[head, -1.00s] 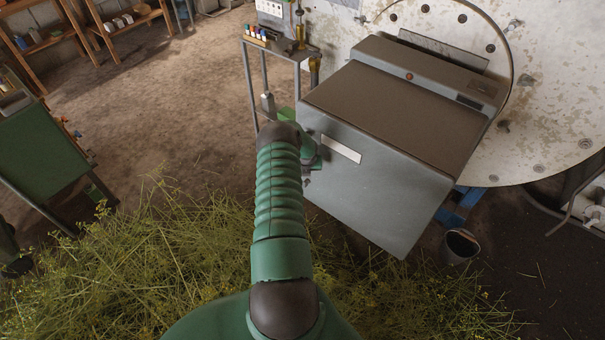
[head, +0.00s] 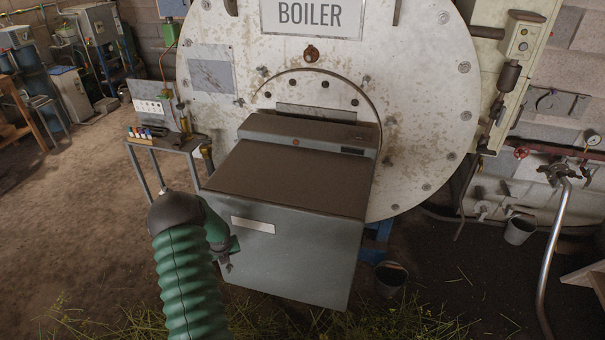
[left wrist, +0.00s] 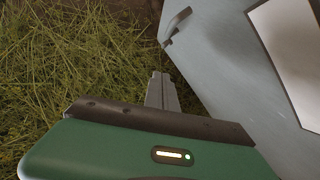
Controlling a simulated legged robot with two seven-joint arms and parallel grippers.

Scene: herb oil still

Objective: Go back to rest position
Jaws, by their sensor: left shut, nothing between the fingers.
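My left arm, green with a dark elbow, rises from the bottom of the head view and bends in front of the grey metal box (head: 290,240). Its hand is mostly hidden behind the forearm there. In the left wrist view my left gripper (left wrist: 161,80) has its grey fingers together with nothing between them. They point past the edge of the grey box (left wrist: 225,70), which bears a white label. A small dark handle (left wrist: 177,26) on the box is just ahead of the fingertips, and they look apart from it. My right gripper is in no view.
The round boiler front (head: 420,130) stands behind the box. A small metal side table (head: 165,142) with coloured bottles stands left of it. A bucket (head: 391,278) is at the box's lower right. Cut herbs (left wrist: 70,70) cover the near floor. Open floor (head: 80,180) lies left.

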